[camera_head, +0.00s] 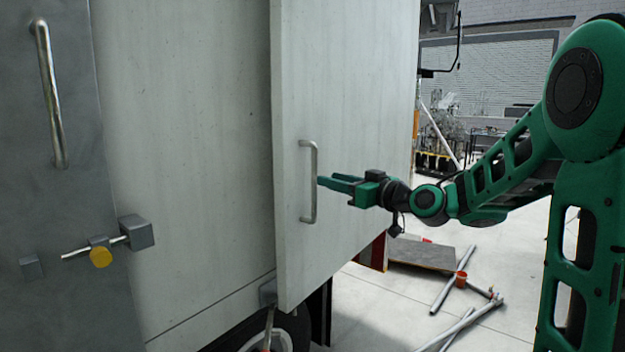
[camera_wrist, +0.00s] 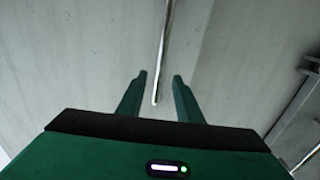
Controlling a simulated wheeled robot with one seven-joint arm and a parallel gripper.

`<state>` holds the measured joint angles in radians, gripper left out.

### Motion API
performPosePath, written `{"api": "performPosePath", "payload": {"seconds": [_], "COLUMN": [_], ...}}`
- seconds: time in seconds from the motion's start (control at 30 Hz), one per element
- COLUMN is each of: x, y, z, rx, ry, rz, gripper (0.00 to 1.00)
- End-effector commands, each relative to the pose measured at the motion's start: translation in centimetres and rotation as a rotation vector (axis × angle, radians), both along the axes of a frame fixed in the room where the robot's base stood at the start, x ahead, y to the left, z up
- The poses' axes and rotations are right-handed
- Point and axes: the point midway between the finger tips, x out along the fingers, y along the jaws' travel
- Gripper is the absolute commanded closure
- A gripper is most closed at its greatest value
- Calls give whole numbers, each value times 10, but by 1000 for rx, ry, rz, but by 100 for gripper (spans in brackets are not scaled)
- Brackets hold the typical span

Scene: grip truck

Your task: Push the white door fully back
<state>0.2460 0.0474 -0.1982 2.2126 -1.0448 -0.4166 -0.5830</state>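The white door (camera_head: 355,90) is a tall panel in the middle of the head view. It stands out at an angle from the truck's pale side. Its upright metal handle (camera_head: 314,185) is on its face. My gripper (camera_head: 321,182) is at the handle, its fingers pointing at the door. In the wrist view the gripper (camera_wrist: 159,77) is open. The handle (camera_wrist: 164,45) appears in the gap between the fingers there, its lower end between them. I cannot tell whether the fingers touch the handle or the door.
A truck wheel (camera_head: 265,335) is below. Metal pipes (camera_head: 455,280) and a grey board (camera_head: 422,252) lie on the floor at right.

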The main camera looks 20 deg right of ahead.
Motion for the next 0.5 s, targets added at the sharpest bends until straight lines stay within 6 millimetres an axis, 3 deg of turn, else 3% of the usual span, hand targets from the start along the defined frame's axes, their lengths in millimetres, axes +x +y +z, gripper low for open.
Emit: {"api": "performPosePath", "payload": {"seconds": [0.2,0.5], "x": [36,65], "y": [19,34], "z": [-1,0], "rx": [0,-1], "ry": [1,2], "rz": [4,2], "gripper": [68,68]}}
